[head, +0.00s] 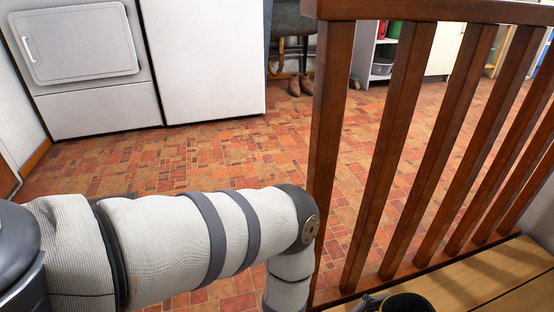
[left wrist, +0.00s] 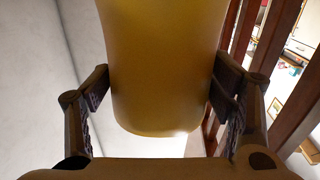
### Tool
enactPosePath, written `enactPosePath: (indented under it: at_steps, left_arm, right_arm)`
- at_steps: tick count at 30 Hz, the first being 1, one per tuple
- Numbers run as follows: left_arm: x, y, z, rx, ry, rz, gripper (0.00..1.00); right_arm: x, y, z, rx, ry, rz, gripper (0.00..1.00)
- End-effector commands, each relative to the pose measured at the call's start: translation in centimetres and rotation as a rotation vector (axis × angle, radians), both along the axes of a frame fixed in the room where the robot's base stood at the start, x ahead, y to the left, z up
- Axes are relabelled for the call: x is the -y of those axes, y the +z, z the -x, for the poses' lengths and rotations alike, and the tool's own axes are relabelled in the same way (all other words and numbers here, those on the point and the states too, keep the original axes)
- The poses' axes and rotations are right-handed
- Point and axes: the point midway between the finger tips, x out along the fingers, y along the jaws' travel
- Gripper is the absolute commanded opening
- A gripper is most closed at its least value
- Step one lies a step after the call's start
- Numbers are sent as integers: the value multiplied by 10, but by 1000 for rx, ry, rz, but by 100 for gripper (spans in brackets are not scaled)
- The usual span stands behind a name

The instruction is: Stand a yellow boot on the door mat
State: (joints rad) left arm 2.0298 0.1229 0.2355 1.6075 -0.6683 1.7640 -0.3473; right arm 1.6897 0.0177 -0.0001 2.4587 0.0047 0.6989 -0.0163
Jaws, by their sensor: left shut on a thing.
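A yellow boot (left wrist: 165,75) fills the middle of the left wrist view, with its smooth surface between the two fingers. My left gripper (left wrist: 160,92) is shut on it, one finger pressing on each side. In the head view, the dark round top of what looks like the boot (head: 408,303) shows at the bottom edge, near the foot of the railing. Most of the boot and its sole are hidden. My left arm crosses the lower left of the head view and bends down out of the frame. No door mat shows in either view. My right gripper is out of view.
A brown wooden railing (head: 330,130) with several slats stands just right of my left arm. Wooden boards (head: 455,285) lie at its foot. White appliances (head: 205,60) stand behind a clear tiled floor (head: 200,160). Small brown boots (head: 300,85) stand at the back.

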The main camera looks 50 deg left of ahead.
Motion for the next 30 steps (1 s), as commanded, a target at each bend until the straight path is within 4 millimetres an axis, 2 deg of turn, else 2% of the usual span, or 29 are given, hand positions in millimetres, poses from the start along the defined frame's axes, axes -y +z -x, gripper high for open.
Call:
enactPosePath:
  at_steps: [7,11,30]
  left_arm:
    - [-7,24,14,-1,120,4,14]
    - [-14,45,27,-2,229,4,14]
    - [-35,105,67,-6,559,7,14]
  right_arm:
    - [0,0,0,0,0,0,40]
    - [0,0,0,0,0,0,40]
    - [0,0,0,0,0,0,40]
